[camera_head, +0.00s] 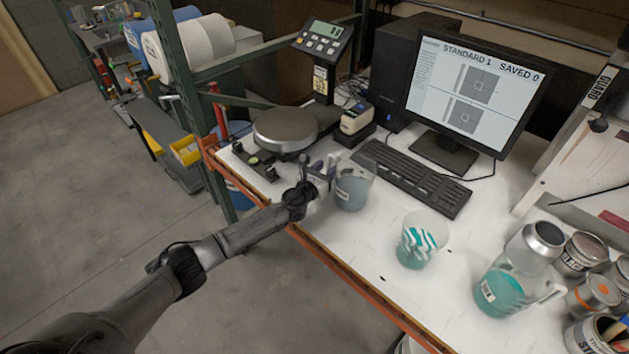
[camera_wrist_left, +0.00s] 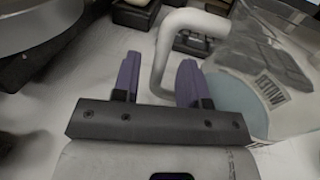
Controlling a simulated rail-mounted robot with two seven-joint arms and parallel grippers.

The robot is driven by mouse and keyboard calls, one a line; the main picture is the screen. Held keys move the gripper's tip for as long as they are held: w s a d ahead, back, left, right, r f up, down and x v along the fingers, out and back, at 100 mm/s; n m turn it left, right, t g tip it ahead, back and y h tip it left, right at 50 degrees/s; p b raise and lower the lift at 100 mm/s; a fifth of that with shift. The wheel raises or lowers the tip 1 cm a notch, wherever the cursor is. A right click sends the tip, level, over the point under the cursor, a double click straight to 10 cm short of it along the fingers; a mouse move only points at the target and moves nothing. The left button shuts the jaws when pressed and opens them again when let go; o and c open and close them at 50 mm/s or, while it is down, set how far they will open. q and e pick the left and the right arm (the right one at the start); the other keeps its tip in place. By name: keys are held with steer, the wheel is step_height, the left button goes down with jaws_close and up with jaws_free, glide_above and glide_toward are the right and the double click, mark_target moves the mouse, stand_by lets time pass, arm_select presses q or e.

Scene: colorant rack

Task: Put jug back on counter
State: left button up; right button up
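A clear jug (camera_head: 352,188) with blue-grey liquid is on the white counter (camera_head: 375,240), near its left edge and in front of the keyboard. The jug also shows at the right of the left wrist view (camera_wrist_left: 262,85). My left gripper (camera_head: 319,176) is at the jug's left side. In the left wrist view its two purple fingers (camera_wrist_left: 158,72) are spread apart. The jug's pale handle (camera_wrist_left: 161,48) runs down between them, with a gap to the left finger. Whether the right finger touches the handle is unclear. My right gripper is not in view.
A round scale (camera_head: 285,127) stands behind the gripper. A keyboard (camera_head: 411,178) and monitor (camera_head: 478,85) are at the back. A teal-striped cup (camera_head: 421,240), a teal jug (camera_head: 503,288) and several cans (camera_head: 593,292) stand to the right. The counter between jug and cup is clear.

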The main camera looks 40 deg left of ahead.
arm_select(q)
steer(key=s, duration=0.3)
steer(key=s+d+p, duration=0.1)
steer(key=s, duration=0.6)
steer(key=shift+d+p, duration=0.3)
steer(key=shift+s+d, duration=0.15)
steer(key=shift+s, duration=0.55)
